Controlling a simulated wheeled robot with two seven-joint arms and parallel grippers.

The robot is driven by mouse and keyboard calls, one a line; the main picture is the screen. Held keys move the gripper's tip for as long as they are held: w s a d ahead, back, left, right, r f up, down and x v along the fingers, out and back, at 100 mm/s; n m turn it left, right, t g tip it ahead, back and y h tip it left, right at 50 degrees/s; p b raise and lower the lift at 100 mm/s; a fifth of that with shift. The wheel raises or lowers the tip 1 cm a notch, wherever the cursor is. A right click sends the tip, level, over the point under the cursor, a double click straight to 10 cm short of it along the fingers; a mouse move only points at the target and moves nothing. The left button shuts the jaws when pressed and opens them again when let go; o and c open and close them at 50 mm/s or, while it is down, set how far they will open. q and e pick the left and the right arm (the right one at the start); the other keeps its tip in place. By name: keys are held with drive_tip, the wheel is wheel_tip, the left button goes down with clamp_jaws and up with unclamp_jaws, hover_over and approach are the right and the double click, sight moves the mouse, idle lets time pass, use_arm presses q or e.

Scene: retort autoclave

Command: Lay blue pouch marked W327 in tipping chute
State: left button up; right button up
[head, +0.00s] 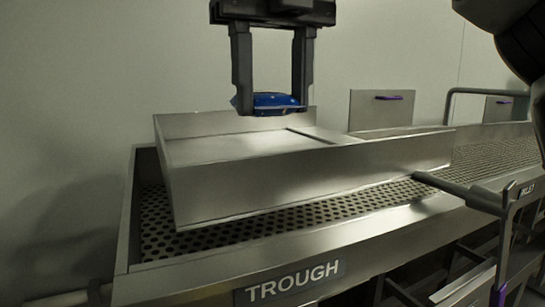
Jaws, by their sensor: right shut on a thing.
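A blue pouch (270,100) is held between the two fingers of my right gripper (271,104), which points down at the top of the head view. No marking can be read on the pouch. The gripper and pouch are over the back part of the tipping chute (290,178), a shallow metal tray with raised walls. The pouch appears just above the chute's back wall in the picture; its exact height cannot be told. The chute's visible floor is bare.
The chute sits over a perforated metal trough (380,202) labelled TROUGH on its front. Metal plates with purple handles (388,97) stand behind at the right. A plain wall is behind.

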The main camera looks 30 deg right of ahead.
drive_tip(key=w+d+f, duration=0.1)
drive_tip(key=w+f, duration=0.1)
drive_tip(key=w+d+f, duration=0.1)
drive_tip(key=w+f, duration=0.1)
drive_tip(key=w+d+f, duration=0.1)
drive_tip(key=w+f, duration=0.1)
drive_tip(key=shift+w+d+f, duration=0.1)
drive_tip(key=shift+d+f, duration=0.25)
drive_tip(key=shift+d, duration=0.05)
drive_tip(key=shift+w+d+f, duration=0.1)
drive_tip(key=shift+w+f, duration=0.05)
drive_tip(key=shift+f, duration=1.55)
drive_tip(key=shift+f, duration=0.1)
drive_tip(key=o, duration=1)
wheel_tip(320, 180, up, 12)
drive_tip(key=shift+r, duration=0.1)
